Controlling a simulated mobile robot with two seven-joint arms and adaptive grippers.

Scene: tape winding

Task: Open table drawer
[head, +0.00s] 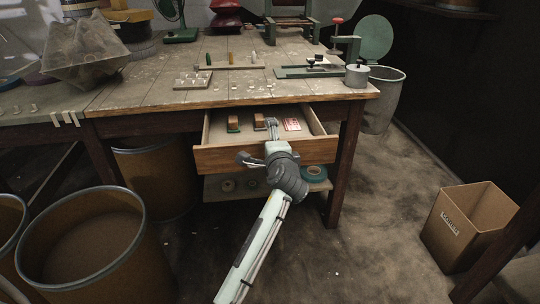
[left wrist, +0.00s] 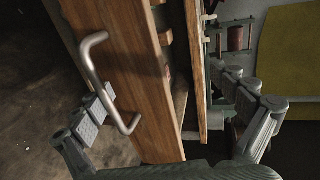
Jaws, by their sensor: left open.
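The wooden table drawer (head: 222,160) is pulled partly out from under the tabletop, and its inside shows. In the left wrist view its front panel (left wrist: 130,75) fills the middle, with a curved metal handle (left wrist: 93,68) on it. My left gripper (head: 259,143) is at the drawer front, open and empty. In the left wrist view its fingers (left wrist: 168,88) are spread, one on the handle side and one on the other side of the panel. I cannot tell whether either finger touches the wood. The handle is not clear in the head view. My right gripper is not in view.
Small wooden blocks (head: 233,122) and a red-white card (head: 292,124) lie in the drawer. The worktable (head: 150,96) holds tools. A lower shelf with a teal roll (head: 314,173) is beneath. Brown bins (head: 82,238) stand left, a cardboard box (head: 468,225) right. Floor right of the arm is clear.

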